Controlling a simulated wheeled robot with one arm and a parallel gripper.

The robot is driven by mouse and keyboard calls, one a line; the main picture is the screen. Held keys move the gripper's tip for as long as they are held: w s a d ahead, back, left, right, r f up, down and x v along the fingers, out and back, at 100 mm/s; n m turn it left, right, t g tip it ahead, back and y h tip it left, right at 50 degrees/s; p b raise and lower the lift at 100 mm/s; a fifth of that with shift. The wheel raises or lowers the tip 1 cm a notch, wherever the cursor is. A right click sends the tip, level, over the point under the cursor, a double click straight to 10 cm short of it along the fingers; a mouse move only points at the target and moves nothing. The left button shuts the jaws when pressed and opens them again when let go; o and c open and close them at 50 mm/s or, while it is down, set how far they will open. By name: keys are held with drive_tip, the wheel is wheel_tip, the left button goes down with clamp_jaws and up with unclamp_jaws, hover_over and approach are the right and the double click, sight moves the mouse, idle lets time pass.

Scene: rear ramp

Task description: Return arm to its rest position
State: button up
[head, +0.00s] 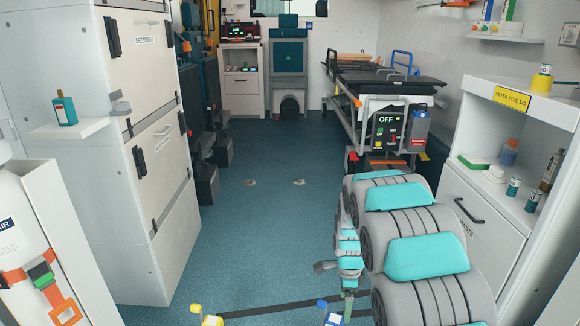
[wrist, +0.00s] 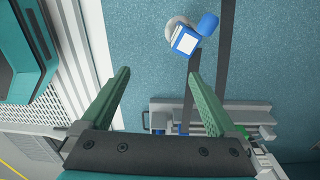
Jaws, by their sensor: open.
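My gripper (wrist: 158,76) shows in the wrist view with its two dark green fingers spread apart. It is open, and nothing is held between the fingers. Beyond the fingertips lie the blue floor (wrist: 130,25) and a small blue and white fitting (wrist: 186,42) with dark straps. Large grey rounded segments with teal pads fill the lower right there.
Tall white cabinets (head: 120,150) stand at the left. A stretcher (head: 385,90) stands at the back right. A white shelf unit (head: 480,205) holds small bottles at the right. The blue floor (head: 250,215) is largely clear in the middle, with a dark strap (head: 290,306) in front.

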drive_tip(key=s+r+n+p, duration=0.2)
drive_tip(key=s+r+n, duration=0.3)
drive_tip(key=s+r, duration=0.55)
drive_tip(key=s+r+n+p, duration=0.1)
drive_tip(key=s+r+n, duration=0.3)
drive_tip(key=s, duration=0.5)
drive_tip(key=s+r+n+g+p, duration=0.1)
drive_tip(key=s+r+n+p, duration=0.1)
drive_tip(key=s+r+n, duration=0.3)
drive_tip(key=s+a+r+n+p, duration=0.1)
drive_tip(key=s+r+n, duration=0.3)
drive_tip(key=s, duration=0.9)
wheel_tip(320, 180, up, 3)
drive_tip(key=shift+s+r+n+p, duration=0.2)
drive_tip(key=shift+s+n+p, duration=0.2)
drive_tip(key=shift+p, duration=0.15)
